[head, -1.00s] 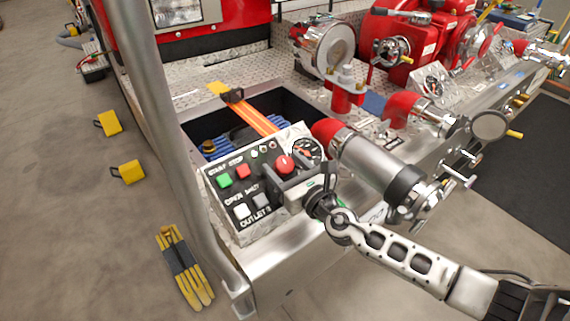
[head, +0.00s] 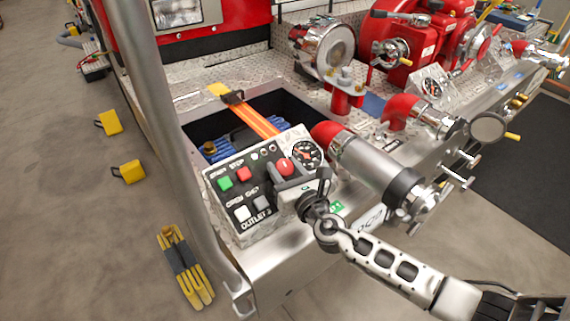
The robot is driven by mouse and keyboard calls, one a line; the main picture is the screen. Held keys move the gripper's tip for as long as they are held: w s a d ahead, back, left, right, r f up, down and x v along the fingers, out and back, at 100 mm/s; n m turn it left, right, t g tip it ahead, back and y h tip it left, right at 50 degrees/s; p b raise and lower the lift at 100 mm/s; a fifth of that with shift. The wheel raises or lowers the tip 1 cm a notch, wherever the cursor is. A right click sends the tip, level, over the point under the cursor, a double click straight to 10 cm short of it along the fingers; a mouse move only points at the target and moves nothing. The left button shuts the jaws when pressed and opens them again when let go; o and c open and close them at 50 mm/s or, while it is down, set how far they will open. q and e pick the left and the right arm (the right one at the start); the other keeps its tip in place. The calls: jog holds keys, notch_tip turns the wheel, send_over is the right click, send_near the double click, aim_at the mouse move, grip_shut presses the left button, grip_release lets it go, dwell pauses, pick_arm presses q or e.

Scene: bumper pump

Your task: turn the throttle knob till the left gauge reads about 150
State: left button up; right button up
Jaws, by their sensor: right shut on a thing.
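The red throttle knob (head: 285,165) stands on the sloping control panel (head: 226,212) at the bumper. My right gripper (head: 284,177) is shut on the knob, with its dark fingers on either side and the red top showing between them. The left gauge (head: 307,154), round with a black face, sits on the panel just right of and above the knob. Its face is in clear view, but its numbers are too small to read. My left gripper is not in view.
Green start (head: 225,183) and red stop (head: 243,174) buttons and two outlet buttons lie left of the gripper. A steel pipe with a red collar (head: 378,169) runs close on the right. A second gauge (head: 432,87) is farther right.

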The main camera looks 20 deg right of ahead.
jog(key=shift+m+g+h+p, duration=0.3)
jog(key=shift+m+h+p, duration=0.55)
jog(key=shift+m+h, duration=1.75)
jog(key=shift+m, duration=0.3)
jog(key=o, duration=1)
jog(key=shift+s, duration=0.1)
